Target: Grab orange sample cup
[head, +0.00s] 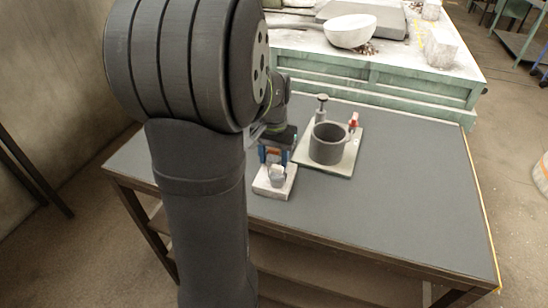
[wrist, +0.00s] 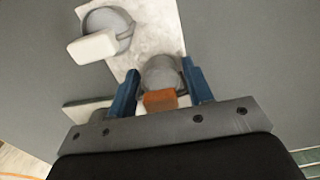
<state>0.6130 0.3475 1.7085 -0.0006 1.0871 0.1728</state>
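The orange sample cup shows in the wrist view as a round grey cup (wrist: 161,72) with an orange block-like handle (wrist: 160,101). It stands at the edge of a pale marbled slab (wrist: 152,28). My gripper (wrist: 160,82) has its two blue fingers on either side of this cup, with narrow gaps visible beside the orange part. Contact cannot be made out. In the head view my gripper (head: 276,156) is low over the slab (head: 264,187), and the orange cup is largely hidden there.
A second grey cup with a white handle (wrist: 93,47) is on the same slab. A grey pot (head: 327,143) stands on a pale board (head: 341,165) to the right, with a red-topped item (head: 354,121) and a small post (head: 321,105). The table's right side is clear.

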